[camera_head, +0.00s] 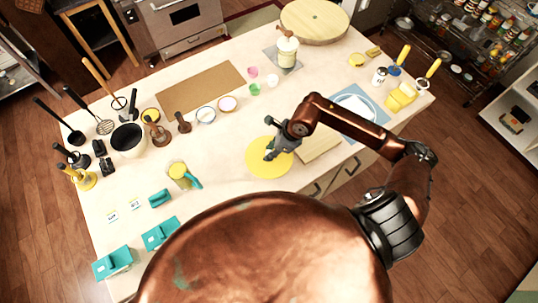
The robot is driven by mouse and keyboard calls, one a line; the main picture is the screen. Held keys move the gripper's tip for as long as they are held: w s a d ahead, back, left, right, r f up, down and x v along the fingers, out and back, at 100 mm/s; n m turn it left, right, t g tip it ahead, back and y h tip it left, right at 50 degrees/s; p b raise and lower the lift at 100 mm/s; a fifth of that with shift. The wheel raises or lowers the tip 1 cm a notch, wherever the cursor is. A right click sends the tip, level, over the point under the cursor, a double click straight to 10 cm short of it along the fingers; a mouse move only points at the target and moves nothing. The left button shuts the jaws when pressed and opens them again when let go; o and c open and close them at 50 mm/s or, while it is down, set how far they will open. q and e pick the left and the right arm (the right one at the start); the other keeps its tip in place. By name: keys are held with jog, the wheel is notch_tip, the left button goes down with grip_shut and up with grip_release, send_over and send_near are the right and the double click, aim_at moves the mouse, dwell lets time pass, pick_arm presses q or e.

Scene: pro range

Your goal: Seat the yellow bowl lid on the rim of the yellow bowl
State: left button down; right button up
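A flat, round yellow disc, which looks like the yellow bowl lid (262,170), is near the middle of the counter, level with its front part. My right gripper (271,153) is over the disc's upper right part, with its fingers at or just above the surface. The fingers are small and dark, so I cannot tell whether they are shut on a knob. I cannot make out a separate yellow bowl; it may be hidden under the disc. Whether the disc rests on something or hangs above the counter is unclear. My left gripper is not in view.
A wooden board (320,143) lies just right of the disc, under my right arm. A blue mat with a white plate (356,104) is farther right. A yellow-topped can with a teal handle (181,174) stands left. The counter (228,150) is bare left of the disc.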

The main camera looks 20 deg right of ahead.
jog(key=shift+r, duration=0.1)
jog(key=shift+r+p, duration=1.2)
jog(key=shift+r, duration=1.25)
jog(key=o, duration=0.5)
jog(key=shift+o, duration=0.2)
jog(key=v, duration=1.2)
